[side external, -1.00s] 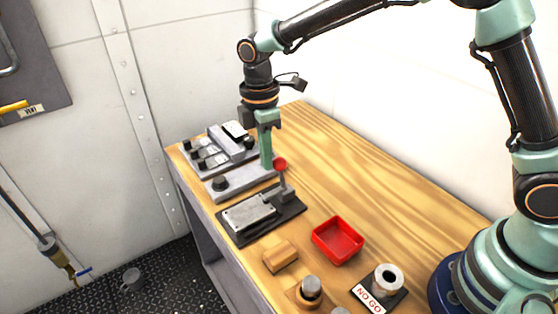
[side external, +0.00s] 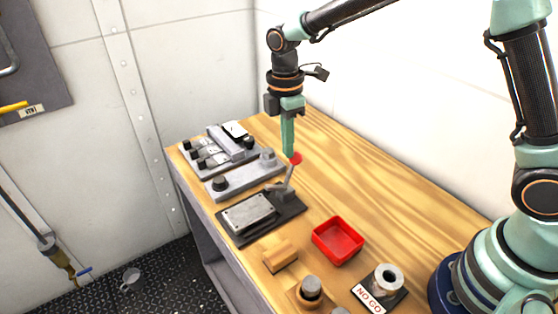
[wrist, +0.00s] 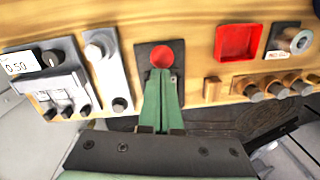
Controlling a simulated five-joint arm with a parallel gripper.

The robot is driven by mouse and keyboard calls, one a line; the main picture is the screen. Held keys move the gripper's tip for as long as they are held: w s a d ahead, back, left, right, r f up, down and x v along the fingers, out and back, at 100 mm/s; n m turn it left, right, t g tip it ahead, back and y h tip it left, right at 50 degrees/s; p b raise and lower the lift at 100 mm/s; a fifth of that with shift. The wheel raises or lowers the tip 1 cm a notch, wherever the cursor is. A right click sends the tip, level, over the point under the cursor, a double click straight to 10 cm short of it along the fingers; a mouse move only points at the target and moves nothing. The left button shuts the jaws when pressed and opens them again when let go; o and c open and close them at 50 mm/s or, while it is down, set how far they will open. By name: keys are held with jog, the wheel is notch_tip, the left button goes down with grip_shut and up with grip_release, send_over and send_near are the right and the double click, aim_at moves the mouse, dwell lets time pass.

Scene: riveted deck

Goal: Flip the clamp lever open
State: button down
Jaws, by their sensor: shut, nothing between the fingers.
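The clamp lever (side external: 290,176) is a grey rod with a red ball knob (side external: 296,158), rising from a clamp on a dark base plate (side external: 232,235). The rod leans toward the right, away from the clamped metal block (side external: 249,212). My gripper (side external: 289,156) is shut and empty, its fingertips right beside the red knob, on its left. In the wrist view the knob (wrist: 162,54) shows just beyond the tips of my gripper (wrist: 160,72). Whether the fingers touch the knob is unclear. In the wrist view my fingers hide the lower lever and most of the clamp.
A grey bar with black and grey knobs (side external: 240,181) and a gauge unit with a display (side external: 222,147) lie behind the clamp. A red tray (side external: 337,240), wooden block (side external: 280,256) and NO GO ring gauge (side external: 386,281) lie nearer. The table's back right is clear.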

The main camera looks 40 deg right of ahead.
jog(key=d+f, duration=0.4)
jog(key=d, duration=0.3)
jog(key=shift+d, duration=0.3)
dwell(0.3)
dwell(0.4)
jog(key=w+d+r, duration=0.1)
jog(key=d+r, duration=0.6)
jog(key=d, duration=0.2)
jog(key=shift+d, duration=0.15)
jog(key=shift+w, duration=0.1)
